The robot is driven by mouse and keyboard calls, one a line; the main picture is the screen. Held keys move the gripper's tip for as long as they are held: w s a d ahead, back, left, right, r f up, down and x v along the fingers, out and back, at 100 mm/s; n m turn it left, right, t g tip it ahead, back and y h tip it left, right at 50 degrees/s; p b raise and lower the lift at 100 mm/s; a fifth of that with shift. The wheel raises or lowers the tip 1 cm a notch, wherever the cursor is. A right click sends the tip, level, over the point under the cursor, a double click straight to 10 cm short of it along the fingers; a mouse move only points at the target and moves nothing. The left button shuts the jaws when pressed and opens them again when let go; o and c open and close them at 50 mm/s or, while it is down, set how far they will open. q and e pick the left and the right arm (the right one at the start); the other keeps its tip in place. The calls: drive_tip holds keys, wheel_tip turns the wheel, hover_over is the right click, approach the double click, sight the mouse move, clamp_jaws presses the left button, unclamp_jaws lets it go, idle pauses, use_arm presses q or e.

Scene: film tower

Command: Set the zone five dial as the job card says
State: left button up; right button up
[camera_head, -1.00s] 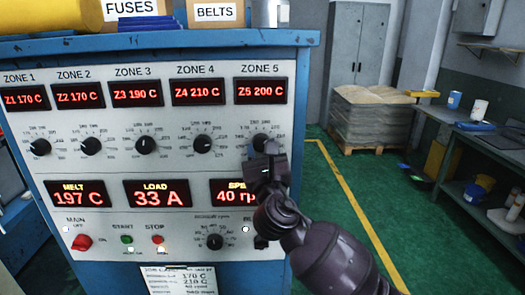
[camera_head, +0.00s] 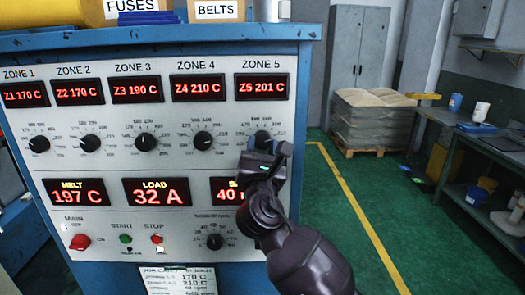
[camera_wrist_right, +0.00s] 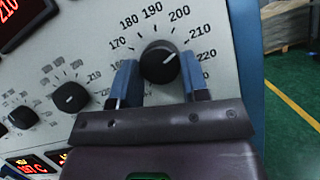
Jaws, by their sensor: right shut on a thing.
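The zone five dial (camera_head: 263,138) is a black knob on the upper right of the grey panel. My right gripper (camera_head: 266,152) is at it and covers its lower part. In the right wrist view, the blue fingers (camera_wrist_right: 160,82) are on either side of the knob (camera_wrist_right: 158,64), shut on it. Its white mark points up and right, close to the 210 label. The zone five display (camera_head: 262,87) reads 201 C. The job card (camera_head: 178,280) hangs low on the panel; 170 C and 210 C show, the rest is too small. My left gripper is out of view.
The zone four dial (camera_head: 202,140) is just left of my gripper. The speed display (camera_head: 226,190) is partly behind my right arm. Boxes marked FUSES (camera_head: 139,10) and BELTS (camera_head: 216,11) stand on top of the cabinet. Green floor (camera_head: 330,215) is free to the right.

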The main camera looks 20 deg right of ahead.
drive_tip(key=shift+m+h, duration=0.3)
drive_tip(key=shift+m, duration=0.4)
drive_tip(key=o, duration=0.9)
drive_tip(key=shift+s+a+f, duration=0.15)
drive_tip(key=shift+s+f, duration=0.05)
drive_tip(key=shift+s, duration=0.05)
drive_tip(key=b+v, duration=0.1)
drive_tip(key=v, duration=0.9)
drive_tip(key=shift+s+r+b, duration=0.2)
drive_tip(key=shift+b, duration=0.2)
